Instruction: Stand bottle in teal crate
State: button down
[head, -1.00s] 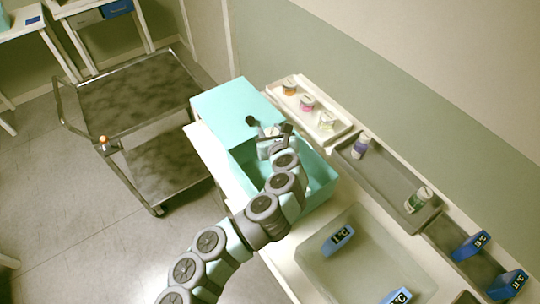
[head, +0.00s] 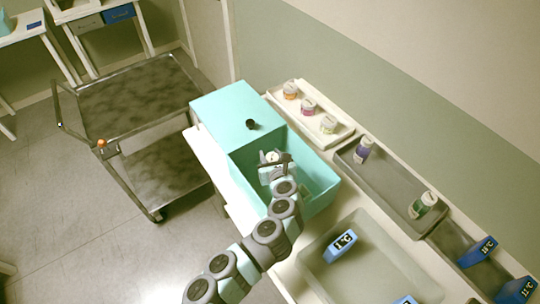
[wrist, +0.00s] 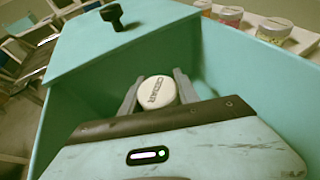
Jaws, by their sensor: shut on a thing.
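The teal crate (head: 318,186) stands on the white bench, its near part open and its far part covered by a flat teal lid (head: 222,102) with a black knob (head: 251,124). My gripper (head: 272,159) is over the open part, close to the lid's edge. The bottle appears upright between the crate's walls. Its body is hidden under the cap and behind my gripper, so I cannot tell whether it touches the floor.
A white tray (head: 346,133) holds several small jars behind the crate. A grey tray (head: 394,187) to the right holds a purple-labelled bottle (head: 362,149) and a green-labelled one (head: 424,204). Blue temperature displays (head: 340,245) sit in nearer trays. A metal cart (head: 135,100) stands left.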

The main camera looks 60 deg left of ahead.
jog(key=shift+f, duration=0.1)
jog(key=c, duration=0.9)
grip_release()
jog(key=shift+s+d+r, duration=0.1)
jog(key=shift+d+r, duration=0.35)
jog(key=p+v, duration=0.1)
jog(key=v, duration=1)
jog(key=shift+p, duration=0.35)
jog(key=shift+f, duration=0.1)
